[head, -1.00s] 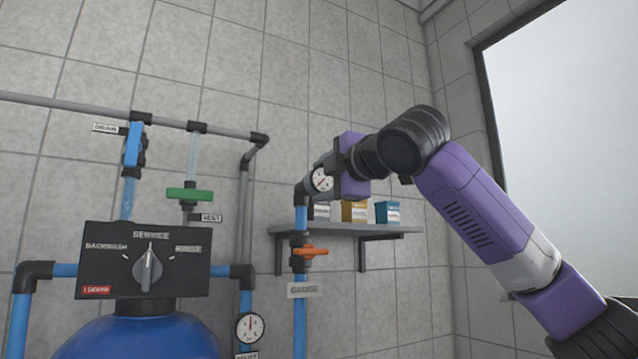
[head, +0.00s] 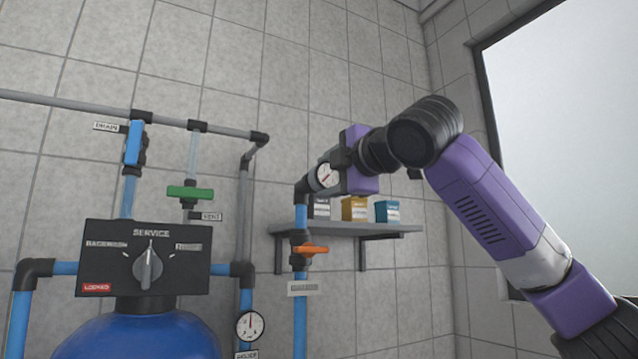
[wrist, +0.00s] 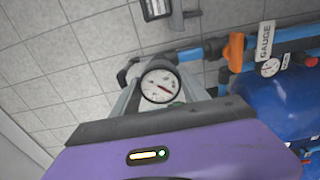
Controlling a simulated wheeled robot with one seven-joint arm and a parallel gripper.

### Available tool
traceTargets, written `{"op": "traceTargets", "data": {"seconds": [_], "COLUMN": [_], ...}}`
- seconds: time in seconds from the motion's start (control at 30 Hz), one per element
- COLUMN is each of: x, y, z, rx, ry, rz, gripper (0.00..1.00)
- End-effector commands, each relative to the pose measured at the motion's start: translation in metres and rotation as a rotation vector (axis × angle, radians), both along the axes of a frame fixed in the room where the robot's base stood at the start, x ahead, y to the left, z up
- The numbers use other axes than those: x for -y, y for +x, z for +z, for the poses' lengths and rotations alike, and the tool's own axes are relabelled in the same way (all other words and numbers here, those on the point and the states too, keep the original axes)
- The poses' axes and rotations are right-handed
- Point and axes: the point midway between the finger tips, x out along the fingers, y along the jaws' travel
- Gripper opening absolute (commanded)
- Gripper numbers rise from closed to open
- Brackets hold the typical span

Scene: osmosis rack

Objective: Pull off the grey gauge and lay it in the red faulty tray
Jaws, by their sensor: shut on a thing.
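The grey gauge (head: 328,176), a round white dial with a grey body, is between the fingers of my gripper (head: 333,169) at the top of the blue pipe with the orange valve. In the wrist view the gauge (wrist: 160,87) faces the camera, with my gripper's (wrist: 162,97) fingers closed on either side of it. The black elbow (head: 303,186) of the pipe is right beside the gauge; I cannot tell whether they still touch. The red faulty tray is in neither view.
The orange valve (head: 311,250) is just below, above a tag. A wall shelf (head: 350,229) with several small boxes is behind my gripper. A black control panel (head: 145,262) and blue tank (head: 140,336) stand left. Another gauge (head: 250,326) is low on a nearby pipe.

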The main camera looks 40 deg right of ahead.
Motion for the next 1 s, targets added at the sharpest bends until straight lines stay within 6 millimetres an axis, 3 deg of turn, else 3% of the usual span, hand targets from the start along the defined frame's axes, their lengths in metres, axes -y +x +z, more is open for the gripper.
{"op": "traceTargets", "data": {"seconds": [1.0], "x": [-0.01], "y": [-0.035], "z": [0.0], "rx": [0.001], "ry": [-0.001], "rz": [-0.001], "gripper": [0.0]}}
